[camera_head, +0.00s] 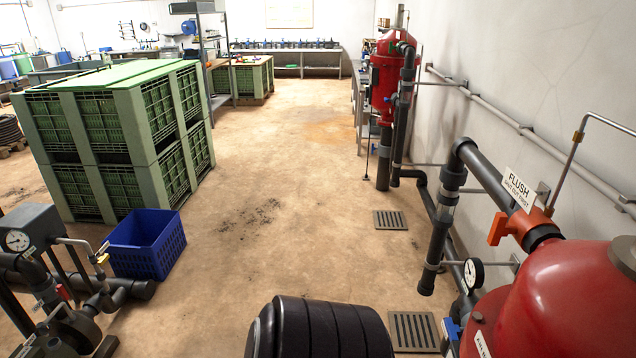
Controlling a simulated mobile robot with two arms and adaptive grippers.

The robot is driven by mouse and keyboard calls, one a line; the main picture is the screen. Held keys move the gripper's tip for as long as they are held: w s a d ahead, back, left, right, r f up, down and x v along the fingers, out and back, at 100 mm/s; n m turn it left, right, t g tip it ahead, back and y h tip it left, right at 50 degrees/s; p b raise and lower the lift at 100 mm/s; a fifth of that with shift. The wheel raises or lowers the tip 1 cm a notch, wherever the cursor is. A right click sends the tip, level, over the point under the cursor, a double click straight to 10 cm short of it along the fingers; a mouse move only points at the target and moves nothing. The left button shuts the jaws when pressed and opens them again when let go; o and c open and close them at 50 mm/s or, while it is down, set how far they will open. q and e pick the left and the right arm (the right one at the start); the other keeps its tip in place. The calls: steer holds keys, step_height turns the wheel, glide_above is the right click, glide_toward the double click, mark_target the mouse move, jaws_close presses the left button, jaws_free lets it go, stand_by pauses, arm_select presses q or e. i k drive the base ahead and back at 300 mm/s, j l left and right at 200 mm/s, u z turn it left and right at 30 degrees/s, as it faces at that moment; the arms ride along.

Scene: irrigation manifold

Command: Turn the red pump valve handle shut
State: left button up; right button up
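Neither of my grippers is in view. A pump assembly with dark pipes (30,262) and a round gauge stands at the lower left. A small red part (63,292) sits among its pipes and looks like a valve handle. It is too small to tell which way it is turned. A larger orange-red handle (497,228) is on the dark pipe at the right, beside a white sign reading FLUSH (519,190). No gripper touches either handle.
A blue crate (148,262) stands on the floor beside the pump, before stacked green bins (120,145). A red tank (560,300) fills the lower right. A dark ribbed shape, which I cannot identify, is at the bottom middle. The central floor is clear.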

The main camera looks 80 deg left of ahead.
mark_target(61, 290)
steer(key=u, duration=4.4)
steer(key=i+l+u, duration=0.1)
steer(key=i+l, duration=0.9)
